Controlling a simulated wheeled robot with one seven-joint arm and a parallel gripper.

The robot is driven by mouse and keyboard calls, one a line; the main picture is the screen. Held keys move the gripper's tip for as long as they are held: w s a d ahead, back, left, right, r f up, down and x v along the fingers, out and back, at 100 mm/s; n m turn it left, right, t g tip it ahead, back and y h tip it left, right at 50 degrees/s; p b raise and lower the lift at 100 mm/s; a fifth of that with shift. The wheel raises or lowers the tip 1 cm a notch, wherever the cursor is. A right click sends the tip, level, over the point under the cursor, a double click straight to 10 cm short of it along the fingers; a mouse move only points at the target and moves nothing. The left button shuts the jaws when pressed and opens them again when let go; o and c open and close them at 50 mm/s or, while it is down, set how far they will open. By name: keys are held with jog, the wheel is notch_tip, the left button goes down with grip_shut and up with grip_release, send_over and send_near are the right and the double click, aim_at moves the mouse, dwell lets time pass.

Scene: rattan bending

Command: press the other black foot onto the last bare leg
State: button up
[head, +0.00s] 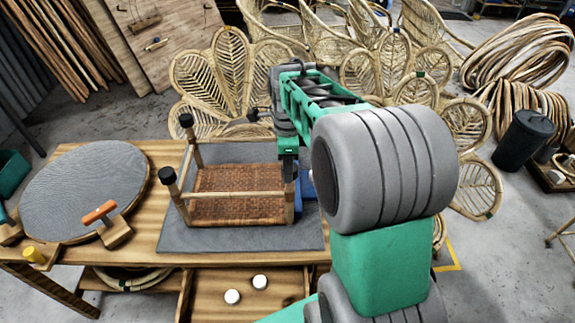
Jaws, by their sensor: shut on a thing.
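The stool with a woven rattan seat (240,192) lies upside down, legs up. Black feet cap its two left legs, the back-left foot (186,120) and the front-left foot (167,175). Another dark foot-like piece (252,115) shows at the back, just left of my arm; what it sits on is partly hidden. My gripper (289,155) points down at the top of the front-right leg (290,203). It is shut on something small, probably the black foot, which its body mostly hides. I cannot tell whether that piece touches the leg.
The stool stands on a grey mat (190,240) on the wooden bench. A blue object (308,195) is right of the stool. A round grey board (85,190) and an orange-handled tool (99,214) lie left. An open drawer (205,310) holds two white round pieces (232,296).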

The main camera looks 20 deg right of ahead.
jog(key=shift+f, duration=0.5)
dwell(0.3)
jog(key=o, duration=1.4)
